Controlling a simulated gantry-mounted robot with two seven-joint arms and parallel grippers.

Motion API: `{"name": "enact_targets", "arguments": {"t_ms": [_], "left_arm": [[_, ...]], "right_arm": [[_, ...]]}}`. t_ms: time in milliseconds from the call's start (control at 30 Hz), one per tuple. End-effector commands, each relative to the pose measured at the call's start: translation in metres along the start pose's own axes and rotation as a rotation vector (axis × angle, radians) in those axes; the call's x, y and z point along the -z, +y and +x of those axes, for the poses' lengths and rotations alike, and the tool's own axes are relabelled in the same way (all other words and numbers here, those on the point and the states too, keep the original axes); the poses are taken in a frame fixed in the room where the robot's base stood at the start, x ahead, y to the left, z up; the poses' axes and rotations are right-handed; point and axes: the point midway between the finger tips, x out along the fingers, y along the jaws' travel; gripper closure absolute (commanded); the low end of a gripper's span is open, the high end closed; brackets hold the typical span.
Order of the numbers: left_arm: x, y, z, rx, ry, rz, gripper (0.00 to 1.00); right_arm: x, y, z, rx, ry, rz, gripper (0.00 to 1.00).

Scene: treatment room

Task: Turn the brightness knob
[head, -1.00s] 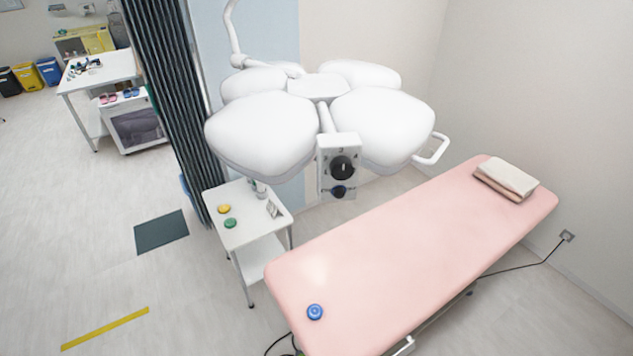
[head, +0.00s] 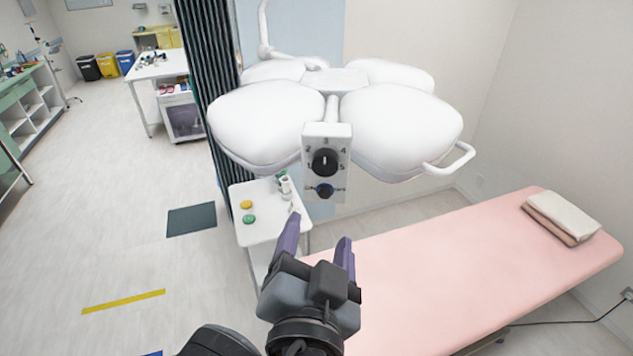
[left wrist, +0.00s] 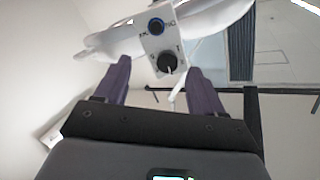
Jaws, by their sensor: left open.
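A white control panel (head: 337,133) hangs under the lamp with a large black knob (head: 324,162) ringed by numbers. A smaller knob with a blue ring (head: 323,191) sits below it; its lettering is too small to read. The white pointer on the black knob is near upright, by the 3. My left gripper (head: 318,232) is open and empty, below and in front of the panel, apart from it. In the left wrist view the black knob (left wrist: 167,63) shows between the fingers (left wrist: 160,76), with the blue-ringed knob (left wrist: 156,27) above it. My right gripper is out of view.
The white lamp heads (head: 400,125) spread around the panel, with a handle (head: 452,160) at right. A pink bed (head: 440,265) with folded towels (head: 562,216) lies below right. A small white cart (head: 262,228) stands behind the gripper. A dark curtain (head: 210,60) hangs at left.

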Motion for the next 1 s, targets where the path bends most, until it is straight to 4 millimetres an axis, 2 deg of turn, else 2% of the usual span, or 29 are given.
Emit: {"name": "enact_targets", "arguments": {"t_ms": [100,267,367,800,1000], "left_arm": [[0.019,-0.011,-0.004,0.031,0.052,0.004,0.31],[0.029,-0.017,0.001,0.047,0.073,0.007,0.31],[0.031,-0.018,0.011,0.048,0.074,0.008,0.31],[0.034,-0.022,0.079,0.048,0.073,0.007,0.31],[0.036,-0.021,0.094,0.045,0.074,0.006,0.31]], "right_arm": [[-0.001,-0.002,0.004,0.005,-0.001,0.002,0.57],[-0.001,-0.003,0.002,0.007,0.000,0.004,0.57],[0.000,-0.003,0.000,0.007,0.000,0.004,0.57],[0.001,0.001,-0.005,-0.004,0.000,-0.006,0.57],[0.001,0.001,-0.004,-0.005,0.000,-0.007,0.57]]}}
